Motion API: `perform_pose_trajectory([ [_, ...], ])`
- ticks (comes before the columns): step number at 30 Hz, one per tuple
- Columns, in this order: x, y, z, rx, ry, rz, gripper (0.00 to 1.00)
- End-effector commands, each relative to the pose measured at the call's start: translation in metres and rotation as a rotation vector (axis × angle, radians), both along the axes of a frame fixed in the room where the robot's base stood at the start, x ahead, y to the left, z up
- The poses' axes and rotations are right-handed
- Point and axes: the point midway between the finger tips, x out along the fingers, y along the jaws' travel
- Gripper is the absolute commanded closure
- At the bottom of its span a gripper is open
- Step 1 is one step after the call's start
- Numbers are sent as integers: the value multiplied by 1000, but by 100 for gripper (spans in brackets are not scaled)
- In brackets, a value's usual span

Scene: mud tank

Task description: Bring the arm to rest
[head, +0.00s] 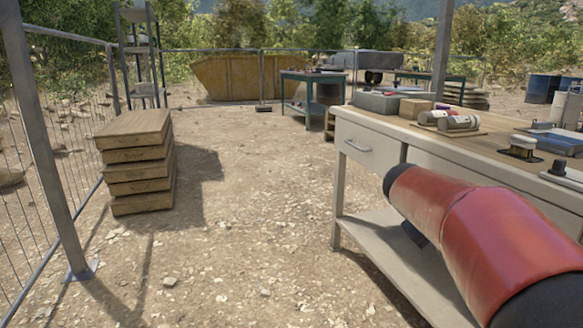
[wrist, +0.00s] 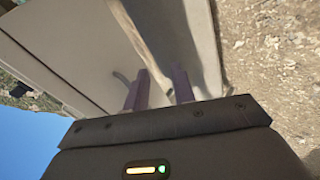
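My gripper (wrist: 162,74) shows in the wrist view with two purplish fingers apart and nothing held between them. Beyond the fingers is the pale front of the workbench (wrist: 70,40), with a drawer handle just left of the left finger. I cannot tell whether the fingers touch the bench. In the head view my red arm reaches in from the lower right in front of the workbench (head: 364,127). My gripper is not clearly seen there.
The bench top holds a grey tray (head: 377,102), a cardboard box (head: 416,108), jars (head: 460,123) and a brush (head: 523,147). Stacked wooden boxes (head: 138,160) stand at left by a wire fence (head: 50,150). A yellow skip (head: 225,77) is behind. The gravel between is open.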

Motion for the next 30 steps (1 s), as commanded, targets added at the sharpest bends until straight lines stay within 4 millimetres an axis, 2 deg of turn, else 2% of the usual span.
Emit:
perform_pose_trajectory([
  [1, -27, 13, 7, 91, -20, 4, 75],
  [9, -150, 103, -3, 504, -99, 44, 75],
  [12, -187, 132, -10, 613, -126, 54, 75],
  [15, -214, 154, -18, 691, -147, 60, 75],
  [18, -230, 168, -25, 739, -161, 61, 75],
  [21, -237, 174, -29, 761, -166, 61, 75],
  [30, -238, 174, -30, 762, -166, 62, 75],
])
